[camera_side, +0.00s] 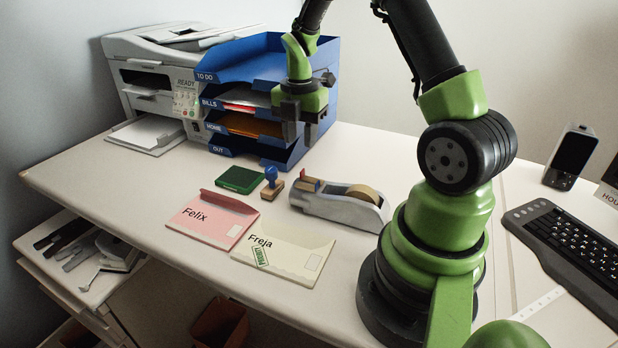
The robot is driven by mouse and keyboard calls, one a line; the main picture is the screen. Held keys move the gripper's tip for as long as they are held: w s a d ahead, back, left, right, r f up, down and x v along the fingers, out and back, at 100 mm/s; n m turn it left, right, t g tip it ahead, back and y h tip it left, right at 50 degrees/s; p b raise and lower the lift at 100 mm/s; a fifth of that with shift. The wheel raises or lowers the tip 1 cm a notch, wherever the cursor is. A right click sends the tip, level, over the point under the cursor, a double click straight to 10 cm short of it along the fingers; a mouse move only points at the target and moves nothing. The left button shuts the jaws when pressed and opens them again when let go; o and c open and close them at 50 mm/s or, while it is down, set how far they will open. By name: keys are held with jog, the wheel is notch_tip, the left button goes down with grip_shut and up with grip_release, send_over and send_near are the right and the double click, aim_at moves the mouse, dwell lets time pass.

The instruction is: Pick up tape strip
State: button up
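A grey tape dispenser (338,206) stands on the desk with a brown tape roll (364,193) in it. At its left end is a small reddish-brown piece (307,183); I cannot tell whether this is the tape strip or part of the dispenser. My gripper (300,135) points down in front of the blue tray stack, above and behind the dispenser's left end. It touches nothing on the desk that I can see. Its dark fingers are seen against the dark trays, so their gap is unclear. I see nothing held between them.
A pink envelope marked Felix (212,219) has its flap raised. A cream envelope marked Freja (285,254) bears a small green label (260,256). A green pad (240,180) and blue-handled stamp (271,183) lie near the blue tray stack (265,58). A keyboard (572,240) is right.

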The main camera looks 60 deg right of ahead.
jog(key=f, duration=0.7)
jog(key=shift+s+a+f, duration=0.1)
jog(key=shift+s+f, duration=0.1)
jog(key=shift+f, duration=0.1)
grip_shut()
